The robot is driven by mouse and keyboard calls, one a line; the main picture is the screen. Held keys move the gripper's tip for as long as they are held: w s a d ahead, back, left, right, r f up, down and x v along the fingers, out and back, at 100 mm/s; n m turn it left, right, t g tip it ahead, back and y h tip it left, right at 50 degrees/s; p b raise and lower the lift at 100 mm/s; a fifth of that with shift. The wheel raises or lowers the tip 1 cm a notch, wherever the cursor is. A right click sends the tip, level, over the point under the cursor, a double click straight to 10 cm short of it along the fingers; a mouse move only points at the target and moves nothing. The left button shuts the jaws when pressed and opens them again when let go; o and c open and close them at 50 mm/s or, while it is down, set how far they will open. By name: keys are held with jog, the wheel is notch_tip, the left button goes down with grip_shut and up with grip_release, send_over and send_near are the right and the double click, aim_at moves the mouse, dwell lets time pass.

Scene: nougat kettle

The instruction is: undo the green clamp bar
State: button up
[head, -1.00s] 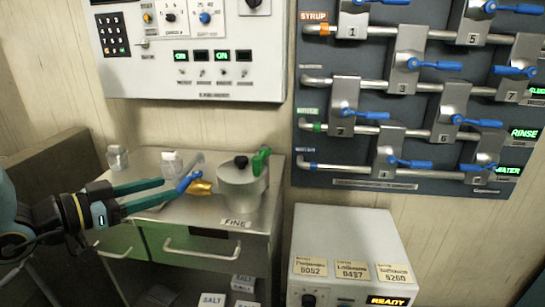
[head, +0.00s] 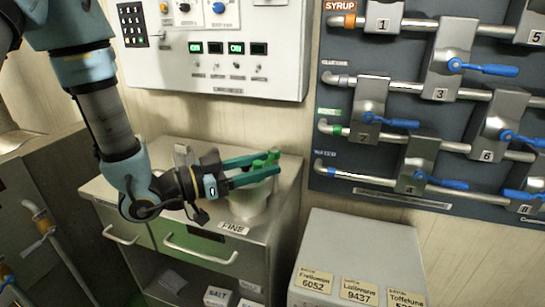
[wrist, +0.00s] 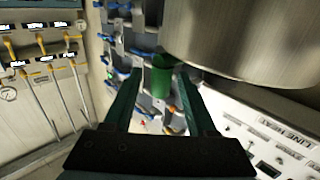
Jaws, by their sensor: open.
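The grey metal kettle (head: 248,204) stands on the cabinet top, partly hidden behind my gripper in the head view. Its green clamp bar (wrist: 161,78) shows upright between my fingers in the wrist view, beside the kettle's large metal side (wrist: 250,42). In the head view the bar's green top (head: 273,153) shows at my fingertips. My gripper (head: 268,168) is open, with one finger on each side of the bar. I see gaps beside the bar in the wrist view, but cannot tell whether either finger touches it.
The kettle stands on a metal cabinet (head: 170,218). A grey box (head: 357,250) with labels stands to its right. A valve board (head: 390,163) with blue handles and a white control panel (head: 285,75) are on the wall behind.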

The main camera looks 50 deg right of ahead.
jog(key=shift+x, duration=1.3)
jog(key=shift+c, duration=0.3)
grip_shut()
